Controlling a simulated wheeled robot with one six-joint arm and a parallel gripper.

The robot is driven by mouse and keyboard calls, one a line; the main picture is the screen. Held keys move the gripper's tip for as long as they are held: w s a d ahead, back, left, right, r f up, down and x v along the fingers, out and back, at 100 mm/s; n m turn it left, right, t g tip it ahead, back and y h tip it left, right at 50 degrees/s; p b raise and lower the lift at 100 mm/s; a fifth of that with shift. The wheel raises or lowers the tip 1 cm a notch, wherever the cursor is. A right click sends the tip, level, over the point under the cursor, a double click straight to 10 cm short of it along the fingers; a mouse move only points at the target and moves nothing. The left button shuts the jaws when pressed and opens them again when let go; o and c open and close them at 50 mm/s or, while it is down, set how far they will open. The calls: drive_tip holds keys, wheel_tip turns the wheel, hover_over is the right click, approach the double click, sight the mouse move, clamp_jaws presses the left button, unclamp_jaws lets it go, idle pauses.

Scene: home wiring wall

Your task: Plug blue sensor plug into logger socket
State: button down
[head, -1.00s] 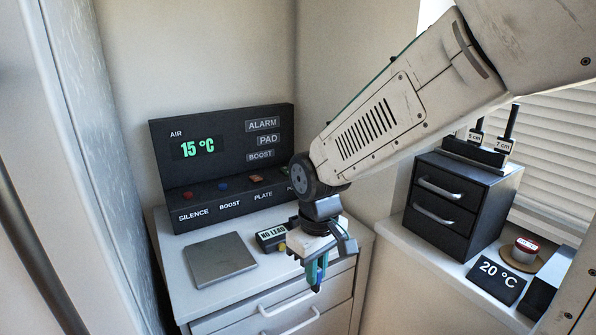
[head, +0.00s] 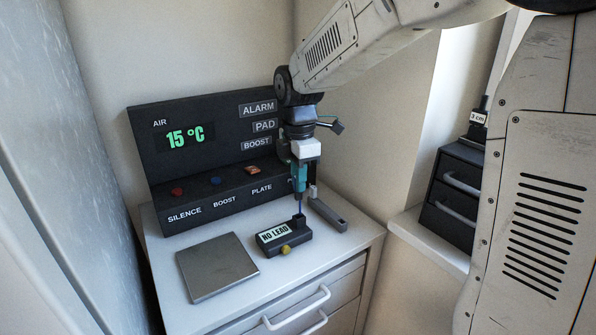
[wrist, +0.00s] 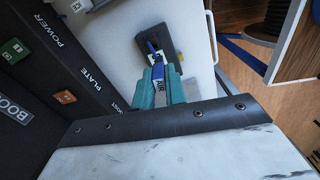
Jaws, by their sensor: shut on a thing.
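My gripper (head: 300,178) is shut on the blue sensor plug and points straight down. The blue plug (wrist: 158,70) sits between the teal fingertips in the wrist view, with a tag reading AIR. The logger (head: 283,238) is a small black box reading NO LEAD, with a yellow knob on its front. Its raised black socket (head: 299,222) stands at the box's right back corner. The plug's thin tip is right above the socket in the head view. I cannot tell whether it touches. The logger also shows beyond the plug in the wrist view (wrist: 145,40).
A grey plate (head: 217,267) lies left of the logger on the white cabinet top. A grey bar (head: 328,215) lies close on the right. The black panel (head: 170,150) reading 15 °C stands behind. A dark drawer unit (head: 455,190) is at the far right.

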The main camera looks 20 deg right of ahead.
drive_tip(key=shift+w+d+r+n, duration=0.2)
drive_tip(key=shift+w+n, duration=0.15)
drive_tip(key=shift+n, duration=0.1)
drive_tip(key=shift+w+d+r+n, duration=0.15)
drive_tip(key=shift+w+r+n, duration=0.05)
drive_tip(key=shift+w+n, duration=0.2)
drive_tip(key=shift+s+f, duration=0.1)
drive_tip(key=shift+f, duration=2.8)
drive_tip(key=shift+f, duration=1.75)
drive_tip(key=c, duration=1.4)
unclamp_jaws()
drive_tip(key=shift+o, duration=0.2)
wheel_tip(320, 180, up, 8)
drive_tip(key=shift+f, duration=0.1)
